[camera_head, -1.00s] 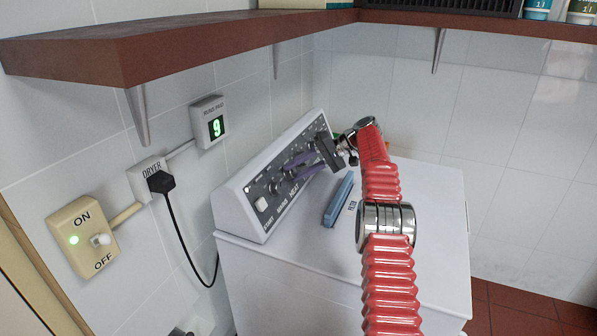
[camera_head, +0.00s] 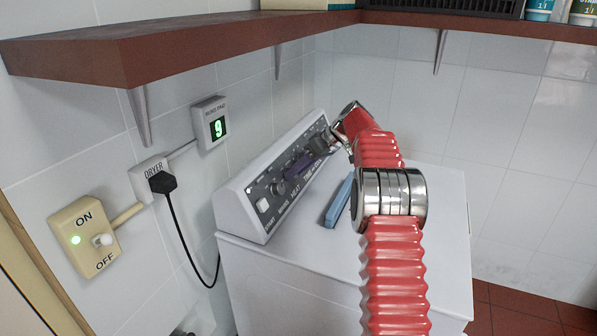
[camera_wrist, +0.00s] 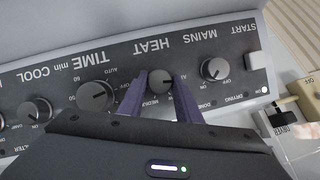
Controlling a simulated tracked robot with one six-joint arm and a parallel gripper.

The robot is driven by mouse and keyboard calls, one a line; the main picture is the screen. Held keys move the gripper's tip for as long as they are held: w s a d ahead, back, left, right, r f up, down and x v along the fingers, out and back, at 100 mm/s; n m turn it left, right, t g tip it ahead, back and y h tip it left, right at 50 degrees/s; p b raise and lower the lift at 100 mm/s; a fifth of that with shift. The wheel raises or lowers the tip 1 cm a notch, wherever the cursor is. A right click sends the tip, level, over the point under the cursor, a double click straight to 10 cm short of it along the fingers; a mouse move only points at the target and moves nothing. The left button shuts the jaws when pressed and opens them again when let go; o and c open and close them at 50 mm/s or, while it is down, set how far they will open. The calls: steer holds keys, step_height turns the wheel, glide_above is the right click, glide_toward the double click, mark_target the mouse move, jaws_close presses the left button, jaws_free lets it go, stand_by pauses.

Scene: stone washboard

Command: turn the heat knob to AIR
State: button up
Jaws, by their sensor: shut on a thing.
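The heat knob (camera_wrist: 161,82) is a small dark round knob under the HEAT label on the dryer's control panel (camera_wrist: 65,78), which appears upside down in the wrist view. My gripper (camera_wrist: 161,80) has its two purple fingers on either side of this knob and is shut on it. In the head view my gripper (camera_head: 300,165) reaches the panel from the right and hides the knob. Part of the AIR marking shows beside the right finger, and MEDIUM lies between the fingers. I cannot clearly tell where the knob's pointer stands.
The time knob (camera_wrist: 96,97) and the mains knob (camera_wrist: 214,69) flank my fingers closely. The start button (camera_wrist: 256,61) is at the panel's end. A blue object (camera_head: 338,203) lies on the dryer top (camera_head: 425,235). A red-brown shelf (camera_head: 190,48) overhangs the wall.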

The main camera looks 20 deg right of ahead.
steer(key=shift+s+f+n+h, duration=0.1)
steer(key=shift+f+n+h, duration=0.25)
steer(key=shift+n, duration=0.35)
steer(key=shift+r, duration=0.15)
steer(key=o, duration=0.8)
steer(key=shift+o, duration=1.3)
steer(key=shift+r+t, duration=0.15)
steer(key=shift+t, duration=0.15)
steer(key=v, duration=1.3)
steer(key=shift+d+r, duration=0.15)
steer(key=shift+r, duration=0.15)
